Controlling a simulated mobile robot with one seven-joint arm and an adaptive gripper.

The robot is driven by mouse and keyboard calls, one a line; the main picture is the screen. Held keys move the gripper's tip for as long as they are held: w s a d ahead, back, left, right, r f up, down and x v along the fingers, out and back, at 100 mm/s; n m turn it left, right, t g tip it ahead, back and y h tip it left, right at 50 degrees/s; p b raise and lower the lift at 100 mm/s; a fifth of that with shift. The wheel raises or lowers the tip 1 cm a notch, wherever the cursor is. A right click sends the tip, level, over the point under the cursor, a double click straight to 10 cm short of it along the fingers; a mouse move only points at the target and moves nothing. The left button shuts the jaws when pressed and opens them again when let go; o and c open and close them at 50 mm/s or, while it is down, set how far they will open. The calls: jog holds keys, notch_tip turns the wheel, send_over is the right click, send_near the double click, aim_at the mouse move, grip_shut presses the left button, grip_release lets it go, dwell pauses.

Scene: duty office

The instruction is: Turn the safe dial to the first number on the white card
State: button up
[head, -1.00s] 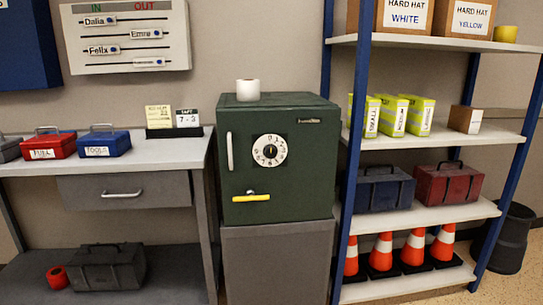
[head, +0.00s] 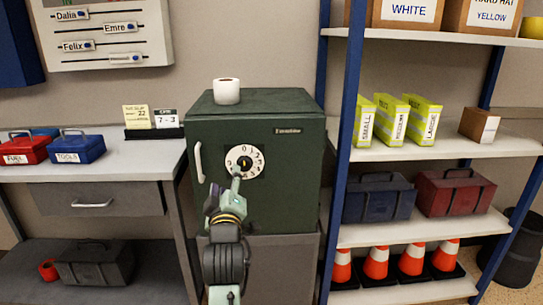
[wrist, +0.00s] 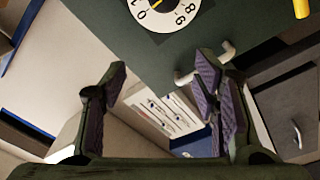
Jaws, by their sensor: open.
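The dark green safe (head: 280,150) stands on a grey cabinet. Its round white dial (head: 244,161) has black numerals around a dark centre knob. The dial also shows at the top of the wrist view (wrist: 168,10), upside down and cut off by the frame. The white card (head: 166,119) stands in a black holder left of the safe and appears to read 7 - 3. My gripper (wrist: 163,68) is open and empty, its two fingers wide apart. In the head view my gripper (head: 226,190) is in front of the safe, just below the dial; contact cannot be told.
A pale door handle (head: 199,163) sits left of the dial. The yellow handle (wrist: 301,9) shows in the wrist view; my arm hides it in the head view. A yellow card (head: 136,117) stands beside the white card. A blue-posted shelf (head: 350,150) is close on the right.

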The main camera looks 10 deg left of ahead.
aim_at(244, 167)
jog(key=shift+g+h, duration=0.3)
jog(key=shift+h, duration=0.3)
jog(key=w+f+p, duration=0.1)
jog(key=w, duration=0.6)
jog(key=w+f+p, duration=0.1)
jog(key=w, duration=0.3)
jog(key=shift+w+d+f+p, duration=0.15)
jog(key=shift+d+f+p, duration=0.1)
jog(key=shift+f+p, duration=0.1)
jog(key=shift+x, duration=0.8)
jog(key=c, duration=1.2)
jog(key=shift+o, duration=0.2)
